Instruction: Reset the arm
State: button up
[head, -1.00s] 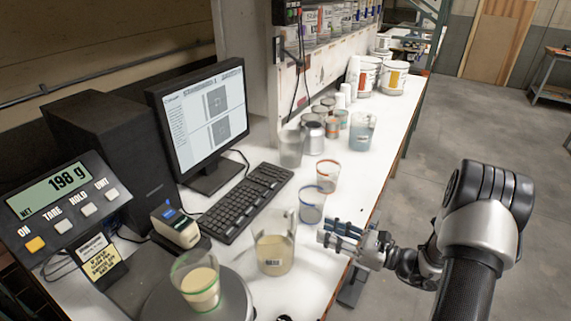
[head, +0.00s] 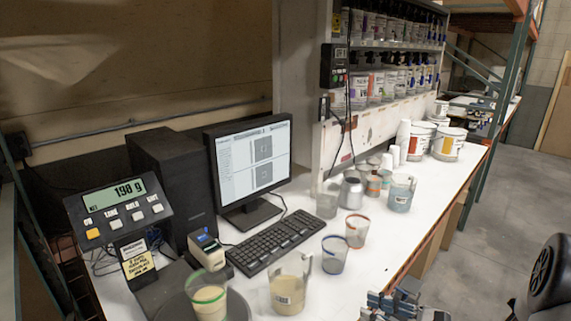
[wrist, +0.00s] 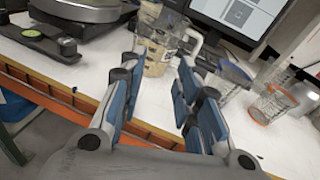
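My gripper (head: 392,303) is at the lower right of the head view, beside the bench's front edge. In the wrist view my gripper (wrist: 157,92) has its blue-padded fingers spread apart with nothing between them. A clear pitcher of beige liquid (head: 289,285) stands on the bench, left of my gripper in the head view. It also shows beyond the fingertips in the wrist view (wrist: 158,58), apart from them. A green-rimmed cup of beige liquid (head: 207,297) stands on the scale, whose display (head: 115,193) reads 198 g.
A blue-rimmed cup (head: 333,256) and an orange-rimmed cup (head: 356,231) stand near the keyboard (head: 268,243). A monitor (head: 250,165) is behind it. Several cans and buckets (head: 448,143) are farther back. The floor (head: 500,215) right of the bench is clear.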

jog(key=s+a+r+n+g+h, duration=0.2)
jog(key=s+a+r+n+g, duration=0.25)
jog(key=s+a+n, duration=0.2)
jog(key=s+a+r+n+g+h, duration=0.35)
jog(key=s+a+n+g, duration=0.2)
jog(key=s, duration=0.25)
jog(key=s+d+r+n+t+h, duration=0.5)
jog(key=s+n+h, duration=0.3)
jog(key=s+n, duration=0.2)
jog(key=shift+d+n, duration=0.35)
jog(key=shift+n, duration=0.35)
jog(key=shift+h, duration=0.25)
